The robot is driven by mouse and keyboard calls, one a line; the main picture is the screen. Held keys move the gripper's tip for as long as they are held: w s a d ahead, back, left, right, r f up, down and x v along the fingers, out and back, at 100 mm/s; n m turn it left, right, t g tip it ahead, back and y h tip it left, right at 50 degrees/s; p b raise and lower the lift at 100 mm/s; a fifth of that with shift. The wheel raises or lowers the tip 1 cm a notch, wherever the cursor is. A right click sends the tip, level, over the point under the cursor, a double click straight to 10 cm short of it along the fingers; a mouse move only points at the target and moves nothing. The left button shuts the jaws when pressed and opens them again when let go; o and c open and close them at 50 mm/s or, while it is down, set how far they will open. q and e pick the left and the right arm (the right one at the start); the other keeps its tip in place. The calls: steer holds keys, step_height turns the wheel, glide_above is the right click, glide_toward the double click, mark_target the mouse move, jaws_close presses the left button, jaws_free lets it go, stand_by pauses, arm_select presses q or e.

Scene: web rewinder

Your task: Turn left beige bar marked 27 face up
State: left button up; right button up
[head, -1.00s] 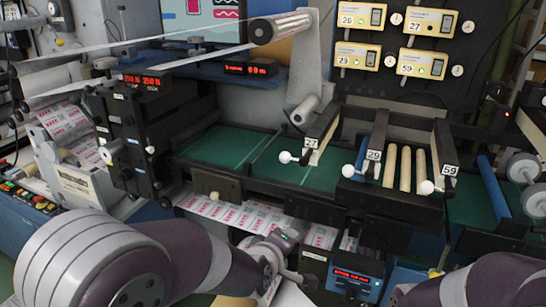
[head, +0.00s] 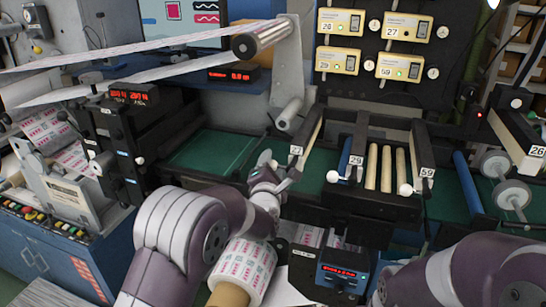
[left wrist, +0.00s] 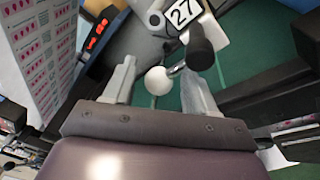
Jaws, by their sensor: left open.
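The left bar marked 27 (head: 312,130) lies across the green bed in the head view, its white number tag on its near end and a beige strip along its side. In the left wrist view, the 27 tag (left wrist: 183,12) shows at the top, with a black knob below it and a white ball (left wrist: 158,80) on a short stem. My left gripper (head: 272,164) is at the near end of this bar. In the left wrist view my left gripper (left wrist: 160,85) is open, with the white ball between its fingers, not clamped. My right gripper is not in view.
To the right are the bars marked 29 (head: 357,150) and 59 (head: 420,155), with beige rollers (head: 387,168) between them and white balls near their ends. A bar marked 26 (head: 522,137) stands far right. A printed roll (head: 245,270) and a blue display box (head: 341,275) are below.

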arm_select(q)
steer(key=shift+w, duration=0.3)
steer(key=c, duration=1)
steer(key=shift+r+b, duration=0.1)
steer(key=shift+b, duration=0.3)
steer(key=shift+m, duration=0.3)
